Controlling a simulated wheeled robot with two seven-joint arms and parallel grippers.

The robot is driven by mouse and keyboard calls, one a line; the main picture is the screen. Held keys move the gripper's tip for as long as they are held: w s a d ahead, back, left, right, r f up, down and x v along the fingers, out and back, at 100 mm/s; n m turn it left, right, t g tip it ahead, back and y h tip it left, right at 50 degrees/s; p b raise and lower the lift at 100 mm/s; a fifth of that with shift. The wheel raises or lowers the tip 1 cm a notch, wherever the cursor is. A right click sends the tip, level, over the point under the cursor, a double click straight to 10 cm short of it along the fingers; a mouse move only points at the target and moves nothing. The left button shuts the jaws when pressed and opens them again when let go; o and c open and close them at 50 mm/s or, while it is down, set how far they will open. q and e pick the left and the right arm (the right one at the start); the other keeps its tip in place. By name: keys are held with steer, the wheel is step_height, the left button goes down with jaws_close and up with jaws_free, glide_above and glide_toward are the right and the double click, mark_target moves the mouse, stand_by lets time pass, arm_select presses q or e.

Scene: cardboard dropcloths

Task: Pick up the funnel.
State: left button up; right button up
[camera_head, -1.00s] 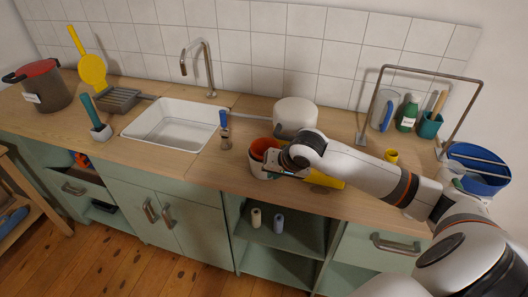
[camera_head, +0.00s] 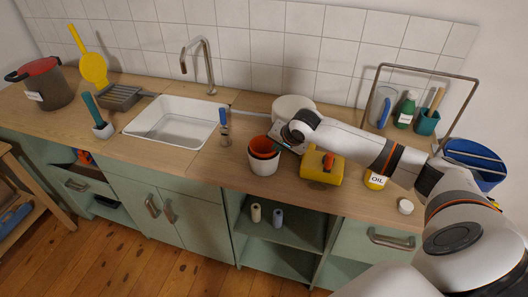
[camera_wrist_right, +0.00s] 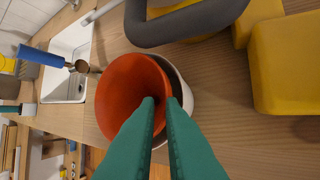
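The orange funnel (camera_head: 264,145) sits mouth up in a white pot (camera_head: 262,166) on the counter; its lower part is hidden inside the pot. In the right wrist view the funnel (camera_wrist_right: 120,95) shows its round mouth, with the pot's white rim (camera_wrist_right: 184,88) beside it. My right gripper (camera_head: 284,143) is at the funnel's right side. Its two teal fingers (camera_wrist_right: 160,100) reach the funnel's rim with a narrow gap between them. I cannot tell if they press on the wall. My left gripper is not in view.
A yellow oil bottle (camera_head: 376,181) and white round object (camera_head: 405,206) are further right. A blue-handled brush (camera_head: 224,125) is left, beside the sink (camera_head: 170,122).

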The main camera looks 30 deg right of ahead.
mark_target(261, 146)
steer(key=shift+x, duration=1.6)
steer(key=shift+s, duration=0.1)
jaws_close()
steer(key=shift+r, duration=0.15)
